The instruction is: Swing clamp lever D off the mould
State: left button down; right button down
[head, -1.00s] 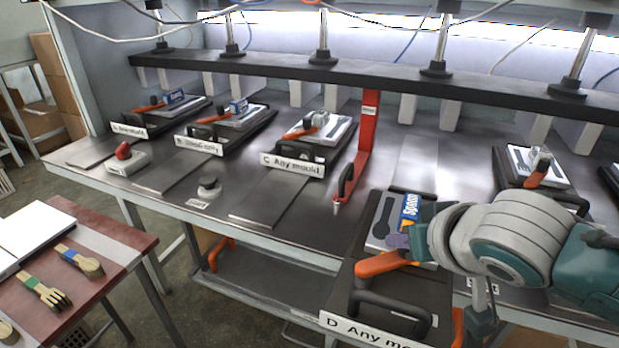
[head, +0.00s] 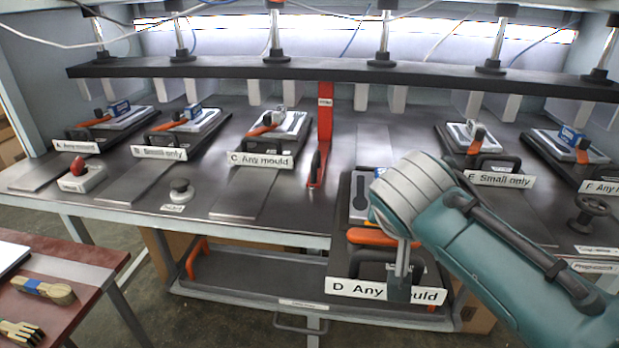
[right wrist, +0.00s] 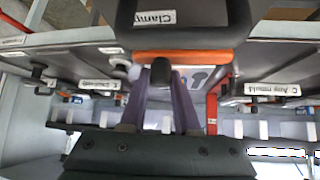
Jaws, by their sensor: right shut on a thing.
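Station D's dark tray (head: 340,262) stands at the front centre and bears a mould (head: 358,205) with a dark spoon shape. Clamp lever D (head: 372,237) is an orange bar lying crosswise at the mould's near edge, behind the tray's black handle. The lever also shows in the right wrist view (right wrist: 205,56), with part of the mould (right wrist: 205,76) beyond it. My right gripper (right wrist: 160,72) has its purple fingers closed at the lever, around a dark part beside the orange bar. My left gripper is not in view.
A red upright (head: 325,135) with a black-handled lever stands left of station D. Station C (head: 262,160) is farther left and station E (head: 499,180) to the right. A black press beam (head: 300,72) spans above. A red-topped table (head: 95,262) with brushes is at lower left.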

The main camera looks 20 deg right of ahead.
dwell(0.5)
jog(key=c, duration=0.9)
grip_release()
jog(key=p+v, duration=0.1)
jog(key=v, duration=0.9)
jog(key=shift+a+p, duration=0.15)
jog(key=shift+p, duration=0.25)
